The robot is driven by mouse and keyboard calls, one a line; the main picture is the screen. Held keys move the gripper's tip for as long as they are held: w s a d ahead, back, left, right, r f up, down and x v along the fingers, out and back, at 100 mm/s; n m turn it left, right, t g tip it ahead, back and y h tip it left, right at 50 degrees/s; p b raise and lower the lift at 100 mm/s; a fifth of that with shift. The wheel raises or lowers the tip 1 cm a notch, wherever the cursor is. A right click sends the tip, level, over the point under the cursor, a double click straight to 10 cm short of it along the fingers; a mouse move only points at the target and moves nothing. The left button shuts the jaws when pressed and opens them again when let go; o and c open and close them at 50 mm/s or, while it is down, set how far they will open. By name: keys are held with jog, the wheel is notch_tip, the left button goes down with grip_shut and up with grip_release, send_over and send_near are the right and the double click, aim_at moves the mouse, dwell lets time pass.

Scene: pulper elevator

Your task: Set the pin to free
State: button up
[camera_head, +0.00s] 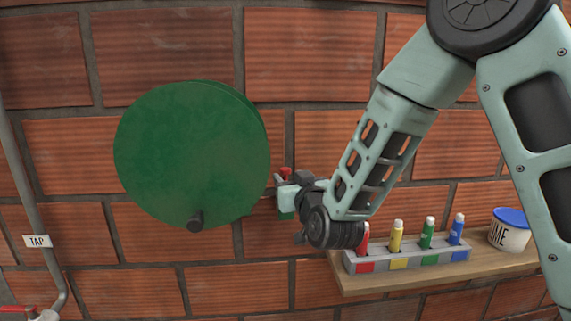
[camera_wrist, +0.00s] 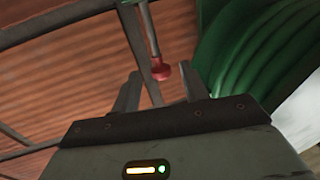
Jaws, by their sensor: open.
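The pin has a red knob (camera_wrist: 161,70) on a thin metal rod in the wrist view, lying between my fingertips in the picture. In the head view a small red part (camera_head: 286,173), likely the same knob, shows at the right edge of the green wheel (camera_head: 185,150). My gripper (camera_wrist: 161,84) is open, with one finger on each side of the knob; I see no clear contact. In the head view my gripper (camera_head: 284,188) is beside the wheel's right edge, partly hidden by my wrist. I cannot tell the pin's setting.
The wheel has a dark crank handle (camera_head: 195,221) at its bottom. A wooden shelf (camera_head: 400,281) at the lower right holds a rack of coloured tubes (camera_head: 427,233) and a blue-lidded tub (camera_head: 509,230). A pipe with a TAP label (camera_head: 37,241) runs at the left. Brick wall lies behind.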

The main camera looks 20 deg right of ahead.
aim_at(286, 169)
jog(key=shift+w+p, duration=0.55)
jog(key=shift+w, duration=1.35)
grip_shut()
jog(key=shift+r, duration=1.5)
grip_release()
jog(key=shift+s+a, duration=0.1)
jog(key=shift+s, duration=0.05)
